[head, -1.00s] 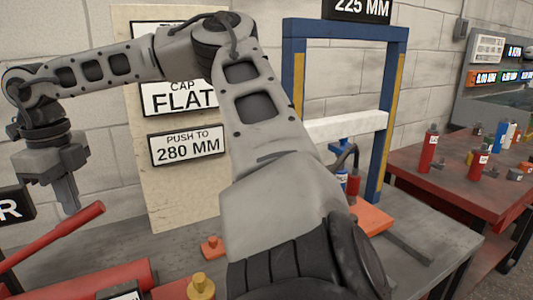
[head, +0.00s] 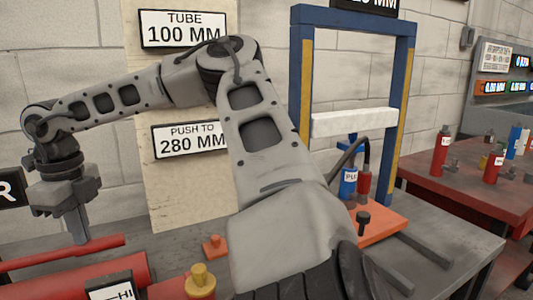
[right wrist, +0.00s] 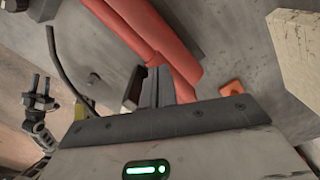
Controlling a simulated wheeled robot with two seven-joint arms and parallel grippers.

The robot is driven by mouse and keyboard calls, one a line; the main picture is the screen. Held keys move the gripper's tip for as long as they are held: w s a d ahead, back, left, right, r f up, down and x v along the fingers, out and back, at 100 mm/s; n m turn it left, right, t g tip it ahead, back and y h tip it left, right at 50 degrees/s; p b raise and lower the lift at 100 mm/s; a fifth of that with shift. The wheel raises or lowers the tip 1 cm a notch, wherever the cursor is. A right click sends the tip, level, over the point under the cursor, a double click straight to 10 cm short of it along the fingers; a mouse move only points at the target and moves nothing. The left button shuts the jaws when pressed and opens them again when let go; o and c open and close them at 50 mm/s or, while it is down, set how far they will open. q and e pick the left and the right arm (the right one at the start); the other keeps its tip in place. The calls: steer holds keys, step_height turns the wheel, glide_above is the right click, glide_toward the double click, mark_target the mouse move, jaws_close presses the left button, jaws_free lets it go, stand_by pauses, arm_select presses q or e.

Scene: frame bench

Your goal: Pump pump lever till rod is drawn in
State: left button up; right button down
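The pump's red lever (head: 62,250) lies nearly level at the lower left of the head view, above the red pump body (head: 125,272). My right gripper (head: 80,240) points down with its fingertips at the lever, near its free end. In the right wrist view its fingers (right wrist: 154,82) are together, against red parts of the pump (right wrist: 150,30). A blue cylinder (head: 348,183) stands inside the blue frame (head: 300,85), under the white crossbeam (head: 353,122). I cannot make out its rod clearly. My left gripper (right wrist: 41,88) shows small in the right wrist view, fingers apart.
A red table (head: 450,185) with several bottles is at right.

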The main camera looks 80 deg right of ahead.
step_height(320, 180, up, 8)
steer(key=p, duration=0.5)
steer(key=shift+p, duration=0.35)
steer(key=shift+r, duration=0.1)
